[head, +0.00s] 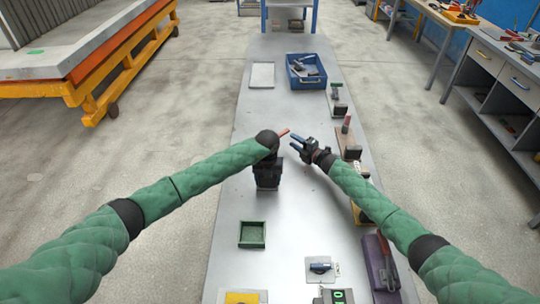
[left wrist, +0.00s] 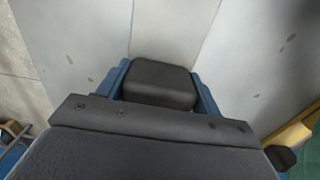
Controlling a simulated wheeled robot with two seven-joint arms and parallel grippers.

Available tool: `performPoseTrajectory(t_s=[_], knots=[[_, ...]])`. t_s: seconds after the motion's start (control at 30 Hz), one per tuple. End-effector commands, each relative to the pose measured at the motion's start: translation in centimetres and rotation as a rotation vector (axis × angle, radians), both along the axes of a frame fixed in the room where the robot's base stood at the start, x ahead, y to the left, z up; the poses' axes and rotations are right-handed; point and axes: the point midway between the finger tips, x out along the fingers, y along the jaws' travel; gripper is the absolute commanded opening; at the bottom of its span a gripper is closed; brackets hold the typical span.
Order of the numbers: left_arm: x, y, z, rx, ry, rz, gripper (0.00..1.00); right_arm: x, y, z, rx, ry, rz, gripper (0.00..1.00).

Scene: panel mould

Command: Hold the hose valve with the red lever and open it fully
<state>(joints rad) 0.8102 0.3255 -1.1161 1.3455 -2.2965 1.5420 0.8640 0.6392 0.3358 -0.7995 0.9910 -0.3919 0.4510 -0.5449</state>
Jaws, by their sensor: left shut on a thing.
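The red lever (head: 284,132) of the hose valve shows just right of my left wrist in the head view, slanting up to the right. The rest of the valve is mostly hidden there. My left gripper (head: 267,172) is above the middle of the table. In the left wrist view its blue fingers are shut on a dark rounded block (left wrist: 162,82), which seems to be part of the valve. My right gripper (head: 297,145) is just right of the lever, its blue fingers apart and pointing left towards it. It looks empty and apart from the lever.
A green tray (head: 252,235) sits nearer on the long grey table (head: 285,215). A blue bin (head: 306,72) and a pale plate (head: 262,75) lie farther back. The table's middle left is clear.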

Motion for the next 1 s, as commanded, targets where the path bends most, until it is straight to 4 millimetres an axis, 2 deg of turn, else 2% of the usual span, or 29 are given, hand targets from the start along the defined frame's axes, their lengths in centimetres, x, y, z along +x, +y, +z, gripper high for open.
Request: performPoseTrajectory(t_s=[0.03,0.07,0.17,0.57,0.77,1.0], knots=[[0.0,0.0,0.0,0.000,0.000,0.000,0.29,0.0,0.0,0.0,0.000,0.000,0.000,0.35],[0.0,0.0,0.0,0.000,0.000,0.000,0.69,0.0,0.0,0.0,0.000,0.000,0.000,0.35],[0.0,0.0,0.0,0.000,0.000,0.000,0.89,0.0,0.0,0.0,0.000,0.000,0.000,0.35],[0.1,0.0,0.6,0.000,-0.001,0.000,0.91,0.0,0.0,0.0,0.000,0.000,0.000,0.35],[0.1,0.0,3.4,-0.001,-0.002,0.000,0.91,0.0,0.0,0.0,0.000,0.000,0.000,0.35],[0.1,0.0,8.0,-0.001,-0.002,0.000,0.91,0.0,0.0,0.0,0.000,0.000,0.000,0.35]])
